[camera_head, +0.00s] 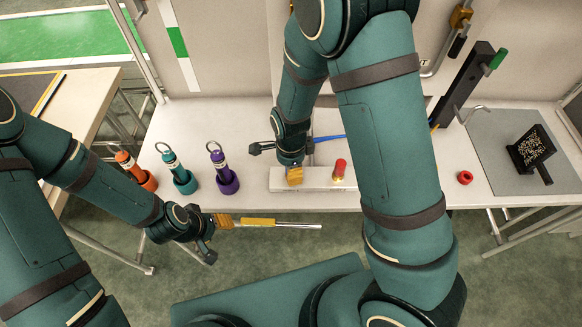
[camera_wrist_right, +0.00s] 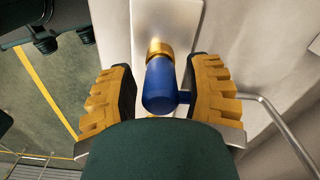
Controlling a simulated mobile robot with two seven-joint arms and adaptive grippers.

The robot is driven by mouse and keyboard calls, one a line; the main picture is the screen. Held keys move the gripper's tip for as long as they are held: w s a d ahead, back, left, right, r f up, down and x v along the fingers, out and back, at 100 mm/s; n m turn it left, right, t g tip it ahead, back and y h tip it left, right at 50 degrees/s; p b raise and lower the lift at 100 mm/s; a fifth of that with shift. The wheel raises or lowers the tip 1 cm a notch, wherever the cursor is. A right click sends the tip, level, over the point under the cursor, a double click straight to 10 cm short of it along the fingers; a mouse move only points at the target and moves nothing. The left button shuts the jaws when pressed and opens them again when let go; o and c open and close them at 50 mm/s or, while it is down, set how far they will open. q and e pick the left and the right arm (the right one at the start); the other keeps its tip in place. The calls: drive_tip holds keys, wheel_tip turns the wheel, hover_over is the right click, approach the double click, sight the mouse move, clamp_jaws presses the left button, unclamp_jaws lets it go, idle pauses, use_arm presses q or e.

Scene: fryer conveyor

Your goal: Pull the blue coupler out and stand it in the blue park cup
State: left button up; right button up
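The blue coupler (camera_wrist_right: 160,86), with a brass collar, stands out from a pale plate in the right wrist view. My right gripper (camera_wrist_right: 163,95) is open, with one yellow-padded finger on each side of it and gaps showing. In the head view my right gripper (camera_head: 293,176) is over the white block (camera_head: 316,184), and the blue coupler is hidden there. I cannot make out the blue park cup; my right arm covers part of the bench.
A red coupler (camera_head: 339,169) stands on the white block's right part. Orange (camera_head: 135,170), teal (camera_head: 176,170) and purple (camera_head: 222,168) ringed pieces stand in cups at left. A red ring-shaped cup (camera_head: 465,177), a dark post (camera_head: 463,85) and a black coded block (camera_head: 533,148) are at right.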

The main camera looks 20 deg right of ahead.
clamp_jaws()
drive_tip(key=shift+r+p, duration=1)
drive_tip(key=shift+r, duration=0.15)
idle(0.9)
drive_tip(key=shift+r+p, duration=1.75)
drive_tip(key=shift+r, duration=0.15)
wheel_tip(320, 180, up, 3)
drive_tip(key=p, duration=0.3)
